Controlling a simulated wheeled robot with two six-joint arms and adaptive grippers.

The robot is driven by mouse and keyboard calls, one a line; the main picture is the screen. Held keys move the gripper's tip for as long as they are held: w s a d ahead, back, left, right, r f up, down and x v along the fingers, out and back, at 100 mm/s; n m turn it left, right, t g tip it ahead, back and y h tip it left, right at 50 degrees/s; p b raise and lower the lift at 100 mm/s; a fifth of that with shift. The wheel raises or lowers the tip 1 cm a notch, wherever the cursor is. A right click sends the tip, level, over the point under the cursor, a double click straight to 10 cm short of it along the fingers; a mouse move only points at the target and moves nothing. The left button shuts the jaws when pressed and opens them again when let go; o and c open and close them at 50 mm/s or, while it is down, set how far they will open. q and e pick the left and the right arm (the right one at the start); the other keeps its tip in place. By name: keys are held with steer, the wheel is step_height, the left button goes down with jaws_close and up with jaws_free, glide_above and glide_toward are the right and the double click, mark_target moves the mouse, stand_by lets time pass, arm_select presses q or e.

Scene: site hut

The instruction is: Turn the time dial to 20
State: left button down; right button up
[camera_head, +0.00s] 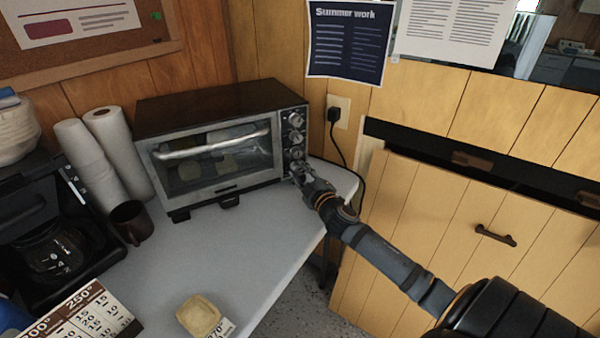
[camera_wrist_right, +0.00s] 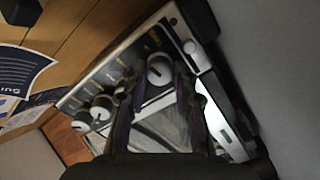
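The toaster oven (camera_head: 218,148) stands at the back of the grey table, with its glass door shut. Its dials sit in a column on the right panel: a top dial (camera_head: 295,119), a middle dial (camera_head: 295,137) and a lower dial (camera_head: 297,154). My right gripper (camera_head: 299,172) reaches the bottom of this panel. In the right wrist view, its two dark fingers stand apart on either side of the lower dial (camera_wrist_right: 160,70); I cannot tell whether they touch it. Two other dials (camera_wrist_right: 101,107) lie to the left there. The dial markings are too small to read. My left gripper is out of view.
Paper rolls (camera_head: 112,145), a dark mug (camera_head: 132,222) and a coffee maker (camera_head: 50,235) stand left of the oven. A yellowish block (camera_head: 198,315) and a temperature chart (camera_head: 85,315) are in front. A plugged cord (camera_head: 345,150) hangs at the right. The middle tabletop is clear.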

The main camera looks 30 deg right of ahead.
steer(key=o, duration=0.4)
steer(key=s, duration=0.6)
steer(key=s+a, duration=0.1)
steer(key=s, duration=0.3)
steer(key=shift+a+f, duration=0.1)
steer(key=shift+s, duration=0.5)
steer(key=shift+s+a, duration=0.1)
steer(key=shift+s, duration=0.35)
